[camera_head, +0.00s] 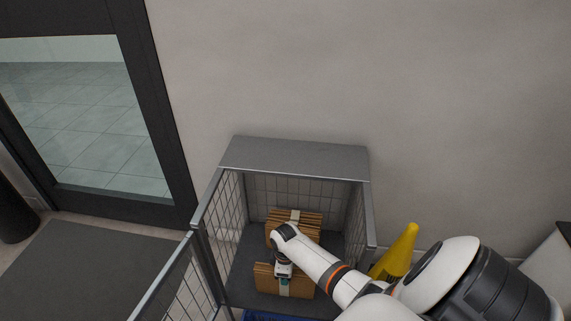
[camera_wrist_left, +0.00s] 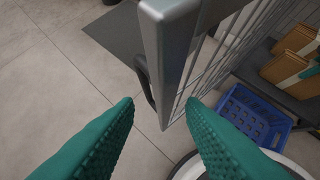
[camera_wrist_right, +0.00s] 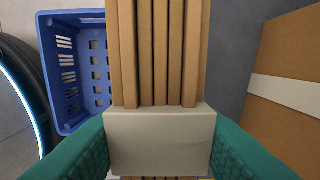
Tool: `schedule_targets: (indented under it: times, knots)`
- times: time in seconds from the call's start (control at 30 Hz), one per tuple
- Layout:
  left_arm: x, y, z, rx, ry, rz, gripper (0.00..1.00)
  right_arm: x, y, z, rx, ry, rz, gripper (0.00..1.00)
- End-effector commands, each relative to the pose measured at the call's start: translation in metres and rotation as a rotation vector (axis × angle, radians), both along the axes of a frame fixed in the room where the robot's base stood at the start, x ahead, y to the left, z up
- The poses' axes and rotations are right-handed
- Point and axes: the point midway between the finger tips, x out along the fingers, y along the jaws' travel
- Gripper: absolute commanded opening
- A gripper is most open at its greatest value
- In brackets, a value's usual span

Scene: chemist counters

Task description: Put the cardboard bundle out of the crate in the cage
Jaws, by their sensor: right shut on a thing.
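The wire cage (camera_head: 295,149) stands against the wall with its front open. My right gripper (camera_head: 284,278) is inside it, shut on a cardboard bundle (camera_head: 268,281) by its pale band; the bundle is upright over the cage floor, and I cannot tell whether it touches. In the right wrist view the held bundle (camera_wrist_right: 160,50) sits between the teal fingers. A second banded bundle (camera_head: 310,222) stands behind it. The blue crate (camera_wrist_left: 258,109) is just outside the cage front and looks empty where visible. My left gripper (camera_wrist_left: 162,112) is open beside the cage door (camera_wrist_left: 172,35).
The cage door (camera_head: 165,285) is swung out to the left front. A yellow cone (camera_head: 398,252) stands right of the cage. A dark-framed glass door (camera_head: 80,120) and a grey mat (camera_head: 85,265) are at left. A white counter (camera_head: 550,260) is at far right.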

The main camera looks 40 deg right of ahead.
Motion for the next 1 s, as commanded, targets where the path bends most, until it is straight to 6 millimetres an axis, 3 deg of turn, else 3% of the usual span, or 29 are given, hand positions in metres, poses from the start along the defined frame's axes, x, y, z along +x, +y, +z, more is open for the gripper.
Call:
schedule_targets:
  times: [0.43,0.47,0.57,0.9,1.0]
  knots:
    - [0.0054,-0.0019,0.0027,-0.007,-0.033,-0.003,0.36,0.0006,-0.0001,-0.0029,0.000,0.000,0.000,0.00]
    - [0.0058,-0.0020,0.0033,-0.008,-0.035,-0.003,0.36,0.0001,0.0001,-0.0029,0.000,0.000,0.000,0.45]
    - [0.0055,-0.0020,0.0033,-0.007,-0.034,-0.003,0.36,0.0000,0.0000,-0.0027,0.000,0.000,0.000,0.61]
    - [0.0046,-0.0019,0.0034,-0.006,-0.028,-0.003,0.36,0.0002,-0.0001,-0.0009,0.000,0.000,0.000,0.61]
    - [-0.0040,0.0016,-0.0004,0.006,0.025,0.003,0.36,0.0004,-0.0003,0.0043,0.000,-0.001,0.000,0.61]
